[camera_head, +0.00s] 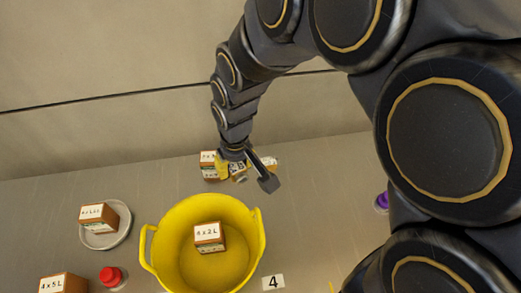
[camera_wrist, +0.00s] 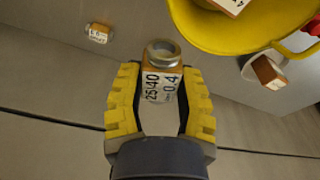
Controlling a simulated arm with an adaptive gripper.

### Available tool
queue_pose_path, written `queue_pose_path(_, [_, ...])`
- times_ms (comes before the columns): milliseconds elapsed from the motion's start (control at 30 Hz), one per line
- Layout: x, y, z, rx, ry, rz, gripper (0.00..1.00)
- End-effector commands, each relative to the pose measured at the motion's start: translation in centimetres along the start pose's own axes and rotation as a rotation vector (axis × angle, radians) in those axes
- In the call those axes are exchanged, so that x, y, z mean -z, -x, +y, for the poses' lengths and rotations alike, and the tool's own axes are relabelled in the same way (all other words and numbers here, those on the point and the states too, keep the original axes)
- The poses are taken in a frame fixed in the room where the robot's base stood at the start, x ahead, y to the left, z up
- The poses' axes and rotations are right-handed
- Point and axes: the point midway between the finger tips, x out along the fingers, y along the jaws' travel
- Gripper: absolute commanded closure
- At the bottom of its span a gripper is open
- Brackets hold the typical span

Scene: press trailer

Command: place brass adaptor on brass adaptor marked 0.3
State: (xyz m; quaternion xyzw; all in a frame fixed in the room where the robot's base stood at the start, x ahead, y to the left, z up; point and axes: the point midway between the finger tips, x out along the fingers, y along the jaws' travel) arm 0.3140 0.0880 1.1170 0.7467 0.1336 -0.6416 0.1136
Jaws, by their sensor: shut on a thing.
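In the wrist view, a brown block with a white label reading about "25/40" and "0.4" (camera_wrist: 161,86) sits between the yellow fingers of my gripper (camera_wrist: 161,98). A metal ring (camera_wrist: 162,50) shows at its far end. My gripper is shut on this piece. In the head view, my gripper (camera_head: 240,172) is behind the yellow tub, near the back of the table, and the held piece is small and partly hidden. A brown-and-white labelled block (camera_head: 208,160) stands just left of my gripper. Another (camera_head: 269,163) shows partly behind it. I cannot read a 0.3 mark.
The yellow two-handled tub (camera_head: 160,230) stands in front of my gripper with a labelled box (camera_head: 209,236) inside. A plate (camera_head: 124,232) with a box (camera_head: 97,217) is at left. A red-capped item (camera_head: 110,276), another box (camera_head: 63,283) and a "4" card (camera_head: 273,282) lie in front.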

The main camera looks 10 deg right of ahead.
Motion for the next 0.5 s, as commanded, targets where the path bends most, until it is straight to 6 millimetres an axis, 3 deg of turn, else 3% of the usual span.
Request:
queue_pose_path(33, [-0.4,0.1,2.1,-0.012,-0.073,0.002,0.98])
queue_pose_path(200, [-1.8,0.3,6.3,-0.037,-0.236,0.003,0.98])
queue_pose_path(400, [-3.4,0.3,9.3,-0.056,-0.364,0.000,0.98])
queue_pose_path(500, [-3.7,-1.8,9.0,-0.054,-0.352,-0.009,0.98])
